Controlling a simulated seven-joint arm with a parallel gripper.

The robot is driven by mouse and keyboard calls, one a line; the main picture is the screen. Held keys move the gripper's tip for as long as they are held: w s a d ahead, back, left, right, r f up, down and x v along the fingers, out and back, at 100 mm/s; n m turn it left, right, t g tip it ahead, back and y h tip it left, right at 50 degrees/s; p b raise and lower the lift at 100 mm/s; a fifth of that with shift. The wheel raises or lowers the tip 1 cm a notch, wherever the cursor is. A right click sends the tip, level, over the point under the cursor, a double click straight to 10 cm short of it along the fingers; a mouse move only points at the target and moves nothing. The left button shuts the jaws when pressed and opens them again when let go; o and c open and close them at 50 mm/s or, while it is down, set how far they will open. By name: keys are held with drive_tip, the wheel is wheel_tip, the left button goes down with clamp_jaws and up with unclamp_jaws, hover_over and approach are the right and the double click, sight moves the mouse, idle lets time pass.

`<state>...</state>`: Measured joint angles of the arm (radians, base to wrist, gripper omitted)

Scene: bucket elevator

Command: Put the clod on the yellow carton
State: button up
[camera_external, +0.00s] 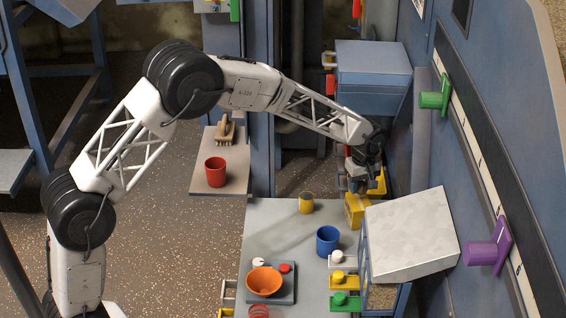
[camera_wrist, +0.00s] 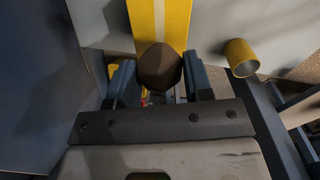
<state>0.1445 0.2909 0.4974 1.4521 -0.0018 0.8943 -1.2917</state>
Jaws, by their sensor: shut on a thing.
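The clod (camera_wrist: 160,66) is a dark brown lump between the two fingers of my gripper (camera_wrist: 160,80) in the wrist view. My gripper is shut on it. The yellow carton (camera_wrist: 177,20), with a pale stripe, lies just beyond the clod in the wrist view. In the camera_external view the yellow carton (camera_external: 357,209) stands at the back right of the grey table, and my gripper (camera_external: 359,186) is close above it. I cannot make out the clod clearly there, nor tell whether it touches the carton.
A large pale box (camera_external: 410,235) stands close to the right of the carton. A yellow cup (camera_external: 306,203) and a blue cup (camera_external: 327,240) stand to its left. An orange bowl (camera_external: 264,281) is at the front. The table (camera_external: 270,225) is clear at back left.

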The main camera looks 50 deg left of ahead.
sight(359, 200)
drive_tip(key=shift+f, duration=1.75)
drive_tip(key=shift+f, duration=0.15)
drive_tip(key=o, duration=0.9)
drive_tip(key=shift+o, duration=0.2)
drive_tip(key=shift+s+r, duration=0.1)
drive_tip(key=shift+r, duration=6.05)
